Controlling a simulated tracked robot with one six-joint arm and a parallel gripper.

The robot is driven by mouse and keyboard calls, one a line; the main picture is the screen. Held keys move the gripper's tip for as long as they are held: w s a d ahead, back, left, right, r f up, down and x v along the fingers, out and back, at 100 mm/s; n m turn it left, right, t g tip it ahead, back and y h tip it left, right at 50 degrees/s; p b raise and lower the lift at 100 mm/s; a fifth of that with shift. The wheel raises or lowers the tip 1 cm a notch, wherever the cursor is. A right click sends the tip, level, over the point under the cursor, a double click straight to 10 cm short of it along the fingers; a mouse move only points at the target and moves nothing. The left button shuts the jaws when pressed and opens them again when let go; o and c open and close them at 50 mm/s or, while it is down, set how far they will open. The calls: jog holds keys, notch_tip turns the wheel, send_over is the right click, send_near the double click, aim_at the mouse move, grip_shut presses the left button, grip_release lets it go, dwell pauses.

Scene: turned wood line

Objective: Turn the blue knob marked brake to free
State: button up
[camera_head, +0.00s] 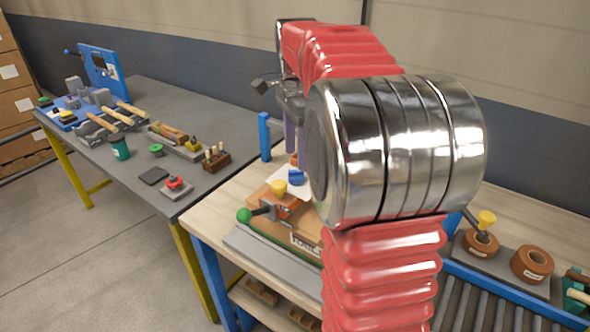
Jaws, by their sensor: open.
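A blue knob (296,177) sits on a pale plate on top of an orange-brown unit (285,208) on the wooden bench. Its markings and pointer are too small to read. A yellow knob (279,187) stands just left of it, and a lever with a green ball (244,215) sticks out at the unit's left. My gripper (296,140) points down above and apart from the blue knob, its purple-grey fingers open and partly hidden by my arm. I see nothing held. My red and chrome arm hides the unit's right side.
A grey table (215,122) at the left carries tools, a red button box (175,187) and a blue-framed device (100,72). A blue post (264,137) stands behind the unit. Brown rings (532,263) and rollers (490,305) lie at the right.

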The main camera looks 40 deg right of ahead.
aim_at(296, 171)
notch_tip(296, 171, down, 6)
jog(key=shift+r, duration=0.1)
jog(key=shift+c, duration=0.5)
jog(key=c, duration=0.9)
jog(key=shift+a, duration=0.25)
jog(key=shift+c, duration=0.2)
jog(key=shift+d, duration=0.15)
